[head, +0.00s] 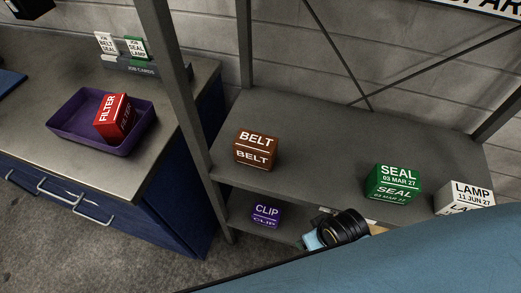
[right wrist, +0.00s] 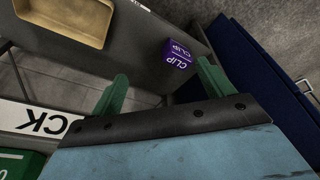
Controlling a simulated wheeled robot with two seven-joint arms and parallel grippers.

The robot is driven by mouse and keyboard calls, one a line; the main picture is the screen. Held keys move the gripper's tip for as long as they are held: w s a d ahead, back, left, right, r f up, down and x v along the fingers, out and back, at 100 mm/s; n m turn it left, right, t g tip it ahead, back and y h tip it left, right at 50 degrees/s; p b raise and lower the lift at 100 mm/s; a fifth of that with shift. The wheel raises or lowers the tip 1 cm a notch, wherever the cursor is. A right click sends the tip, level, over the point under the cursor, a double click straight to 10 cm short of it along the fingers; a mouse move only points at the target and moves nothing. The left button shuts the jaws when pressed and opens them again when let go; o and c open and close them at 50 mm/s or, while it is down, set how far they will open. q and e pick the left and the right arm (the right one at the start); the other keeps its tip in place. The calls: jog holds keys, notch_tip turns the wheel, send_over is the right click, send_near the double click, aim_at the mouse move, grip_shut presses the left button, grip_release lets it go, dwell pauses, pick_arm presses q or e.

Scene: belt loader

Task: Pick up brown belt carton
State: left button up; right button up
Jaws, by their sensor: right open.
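The brown belt carton (head: 256,151) stands upright on the left part of the rack's upper shelf (head: 310,140) in the head view. It does not show in the right wrist view. My right arm comes in from the right in the head view, its black wrist joint in front of the shelf's front edge, right of and below the carton; its fingers cannot be made out there. In the right wrist view my right gripper (right wrist: 163,88) has its two green fingers spread apart with nothing between them. My left gripper is not in view.
A green seal carton (head: 393,183) and white lamp carton (head: 464,197) stand on the shelf's right. A purple clip carton (head: 266,213) sits on the lower shelf. A rack post (head: 178,85) rises left of the belt carton. A purple tray (head: 75,119) holds a red filter carton (head: 112,116).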

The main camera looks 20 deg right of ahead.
aim_at(257, 141)
notch_tip(257, 141, up, 12)
jog(key=w+d+t, duration=0.1)
jog(key=d+t, duration=0.1)
jog(key=w+d+r+n+t+h, duration=0.1)
jog(key=w+d+r+n+t, duration=0.2)
jog(key=w+r+n+t, duration=0.4)
jog(key=w+d+r+n+t+h, duration=0.25)
jog(key=w+r+n+t, duration=0.2)
jog(key=w, duration=0.45)
jog(key=w+a+r+n+t+y, duration=0.25)
jog(key=a+r+n+y, duration=0.3)
jog(key=n+y, duration=0.75)
notch_tip(257, 141, down, 10)
jog(key=s+a+n+g+y, duration=0.1)
jog(key=s+a+n+g, duration=0.15)
jog(key=n+g, duration=1.3)
jog(key=w+a+f+n+t, duration=0.1)
jog(key=w+a+n+t, duration=0.1)
jog(key=a+n+t, duration=0.1)
jog(key=w+a+f+n+t, duration=0.1)
jog(key=w+a, duration=0.1)
jog(key=shift+a+f+n+t, duration=0.2)
jog(key=shift+f+n+t, duration=0.05)
jog(key=shift+f+n, duration=0.15)
jog(key=shift+w+x, duration=0.2)
jog(key=shift+x, duration=2.5)
jog(key=shift+d, duration=0.15)
